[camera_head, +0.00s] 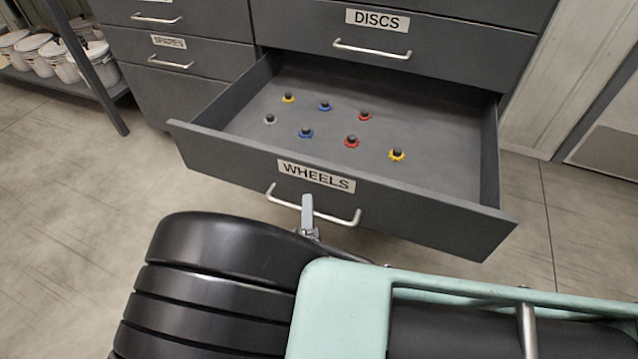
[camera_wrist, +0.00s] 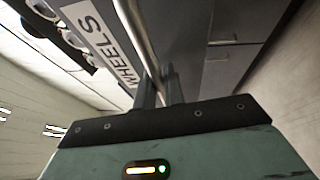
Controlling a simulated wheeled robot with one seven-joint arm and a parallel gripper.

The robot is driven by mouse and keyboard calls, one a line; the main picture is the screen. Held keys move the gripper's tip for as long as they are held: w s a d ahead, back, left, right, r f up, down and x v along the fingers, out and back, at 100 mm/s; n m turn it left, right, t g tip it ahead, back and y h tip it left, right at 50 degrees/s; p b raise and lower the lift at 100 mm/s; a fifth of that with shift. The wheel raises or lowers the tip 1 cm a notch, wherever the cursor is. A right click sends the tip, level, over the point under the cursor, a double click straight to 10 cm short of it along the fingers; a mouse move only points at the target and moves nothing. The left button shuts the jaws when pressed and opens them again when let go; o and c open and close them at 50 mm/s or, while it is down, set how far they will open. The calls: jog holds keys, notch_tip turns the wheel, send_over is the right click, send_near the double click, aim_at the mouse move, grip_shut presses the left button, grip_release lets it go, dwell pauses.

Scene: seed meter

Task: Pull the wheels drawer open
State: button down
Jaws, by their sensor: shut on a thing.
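The wheels drawer (camera_head: 222,150) is a dark grey drawer with a white "WHEELS" label. It stands well out from the cabinet in the head view, its inside showing. Several small wheels, yellow, blue, red and grey, sit apart on its floor. Its silver bar handle (camera_head: 345,217) is on the front below the label. My gripper (camera_head: 307,211) is shut on the handle near its middle. In the wrist view, the handle (camera_wrist: 135,35) runs between my gripper's fingers (camera_wrist: 158,85), beside the label. My arm hides part of the floor below the drawer.
The closed discs drawer (camera_head: 450,42) is directly above. Other closed drawers (camera_head: 175,85) are to the left. A shelf (camera_head: 75,86) with several white pots stands at far left. Bare floor (camera_head: 60,215) lies left of the drawer.

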jog(key=shift+s+a+p, duration=0.1)
jog(key=shift+s+a, duration=0.2)
jog(key=shift+s, duration=0.6)
jog(key=shift+s+a+p, duration=0.15)
jog(key=shift+s+a, duration=0.2)
jog(key=shift+s, duration=0.5)
jog(key=shift+s+a+p, duration=0.1)
jog(key=shift+s+a, duration=0.2)
jog(key=shift+s, duration=0.6)
jog(key=c, duration=1.8)
grip_release()
